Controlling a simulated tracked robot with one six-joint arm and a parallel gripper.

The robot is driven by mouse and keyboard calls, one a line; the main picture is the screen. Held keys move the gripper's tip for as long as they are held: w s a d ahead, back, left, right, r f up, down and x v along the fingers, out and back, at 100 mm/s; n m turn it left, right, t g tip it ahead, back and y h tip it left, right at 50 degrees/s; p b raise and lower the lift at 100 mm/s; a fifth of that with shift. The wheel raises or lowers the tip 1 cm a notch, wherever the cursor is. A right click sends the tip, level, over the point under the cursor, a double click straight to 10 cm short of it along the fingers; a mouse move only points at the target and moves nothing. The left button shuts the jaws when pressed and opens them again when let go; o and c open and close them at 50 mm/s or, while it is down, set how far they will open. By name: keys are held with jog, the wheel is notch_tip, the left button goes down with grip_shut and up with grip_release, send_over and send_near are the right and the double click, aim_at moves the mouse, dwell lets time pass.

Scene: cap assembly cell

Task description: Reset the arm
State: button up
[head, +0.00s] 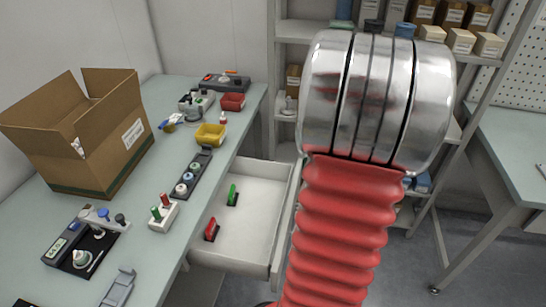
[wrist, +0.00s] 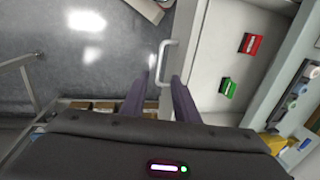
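My gripper (wrist: 157,84) shows in the wrist view with its two dark fingers apart and nothing held between them. The pale drawer handle (wrist: 166,62) lies close to the right fingertip; I cannot tell whether they touch. In the head view my red, ribbed arm with its metal rings fills the middle right, and my gripper is not seen there. The drawer (head: 262,197) under the bench stands open. A green block (head: 233,195) and a red block (head: 211,229) lie inside it; both also show in the wrist view.
The bench (head: 165,200) carries an open cardboard box (head: 112,150), a yellow bin (head: 210,135), a red bin (head: 232,101) and several small fixtures. Shelves (head: 310,31) stand behind my arm. Another table (head: 510,140) is at the right. Grey floor lies between.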

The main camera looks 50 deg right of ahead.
dwell(0.3)
jog(key=w+a+r+n+t, duration=0.1)
jog(key=a+r+n, duration=0.3)
jog(key=a, duration=0.8)
jog(key=w+a+r+n+t, duration=0.1)
jog(key=w+a+r+n, duration=0.2)
jog(key=a, duration=1)
jog(key=w+a+r+n+t+h, duration=0.1)
jog(key=w+a+r+n, duration=0.1)
jog(key=a+r+n, duration=0.3)
jog(key=shift+a+r+t, duration=0.3)
jog(key=shift+a+r, duration=1.75)
jog(key=shift+a, duration=1.9)
